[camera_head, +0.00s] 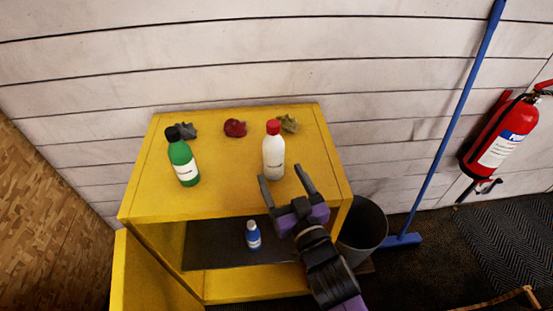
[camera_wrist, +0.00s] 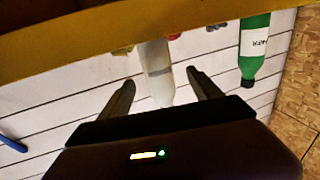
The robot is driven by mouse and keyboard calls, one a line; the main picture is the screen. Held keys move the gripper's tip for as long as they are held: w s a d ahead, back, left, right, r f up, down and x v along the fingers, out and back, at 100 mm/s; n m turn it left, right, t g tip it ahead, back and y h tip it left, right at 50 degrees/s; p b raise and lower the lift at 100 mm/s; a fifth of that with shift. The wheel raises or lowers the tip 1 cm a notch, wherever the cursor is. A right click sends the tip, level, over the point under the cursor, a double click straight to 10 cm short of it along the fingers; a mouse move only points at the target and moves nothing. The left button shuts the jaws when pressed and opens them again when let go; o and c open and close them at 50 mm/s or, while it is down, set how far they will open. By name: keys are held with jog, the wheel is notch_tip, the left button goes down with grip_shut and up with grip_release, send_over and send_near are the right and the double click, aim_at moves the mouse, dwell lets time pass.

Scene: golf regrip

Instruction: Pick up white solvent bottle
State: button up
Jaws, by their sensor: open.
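The white solvent bottle (camera_head: 273,158) with a red cap stands upright on top of the yellow cabinet, right of centre. My gripper (camera_head: 281,172) is open and empty, with its two fingers pointing at the bottle from the front. In the head view the fingertips overlap the bottle's lower part; I cannot tell whether they touch it. In the wrist view, which looks upside down, the white bottle (camera_wrist: 156,72) appears between the two open fingers (camera_wrist: 160,82). Its red cap is not clear there.
A green bottle (camera_head: 182,160) with a black cap stands left on the cabinet top (camera_head: 222,185). Crumpled rags, one red (camera_head: 235,127), lie behind. A small blue bottle (camera_head: 253,235) stands on the shelf below. A bin (camera_head: 363,225), blue broom (camera_head: 437,155) and fire extinguisher (camera_head: 500,135) are right.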

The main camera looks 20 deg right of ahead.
aim_at(277, 162)
jog(key=w, duration=0.2)
jog(key=w+p, duration=0.1)
jog(key=w, duration=0.1)
jog(key=w+r+p, duration=0.1)
jog(key=w, duration=0.1)
jog(key=shift+w+d, duration=0.35)
jog(key=shift+d, duration=0.05)
jog(key=shift+w, duration=0.35)
jog(key=shift+f, duration=0.1)
jog(key=c, duration=1.4)
jog(key=shift+c, duration=0.5)
jog(key=shift+r, duration=0.2)
